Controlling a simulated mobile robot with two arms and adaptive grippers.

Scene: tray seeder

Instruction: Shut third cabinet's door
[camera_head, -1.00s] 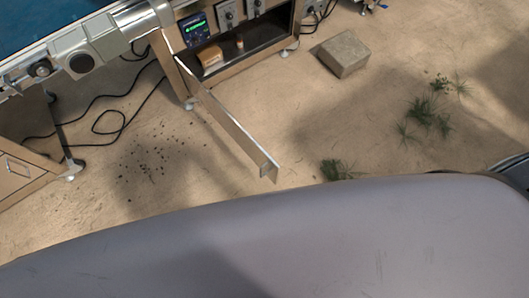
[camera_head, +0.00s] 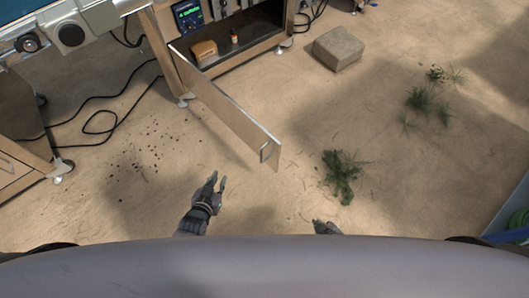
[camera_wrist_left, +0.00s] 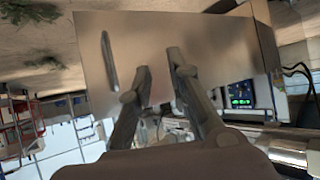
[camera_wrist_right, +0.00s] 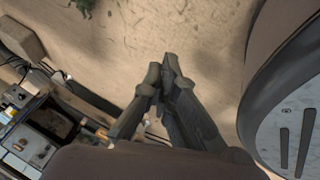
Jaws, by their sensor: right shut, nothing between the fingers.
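The cabinet door (camera_head: 225,112) stands swung open from the cabinet (camera_head: 265,42), with its handle (camera_head: 265,152) near the free end. My left gripper (camera_head: 217,180) is open and empty, in front of and to the left of the door's free end, apart from it. In the left wrist view the door (camera_wrist_left: 220,45) fills the upper middle, with the handle (camera_wrist_left: 109,60) left of my spread fingers (camera_wrist_left: 159,62). My right gripper (camera_head: 327,226) is partly hidden behind my body at the bottom; in the right wrist view its fingers (camera_wrist_right: 162,72) are together and empty.
Inside the cabinet are a small brown box (camera_head: 204,49) and a small bottle (camera_head: 234,37). A stone block (camera_head: 338,48) lies on the floor to the right. Plant tufts (camera_head: 342,172) lie right of the door. Black cables (camera_head: 98,116) cross the floor at left.

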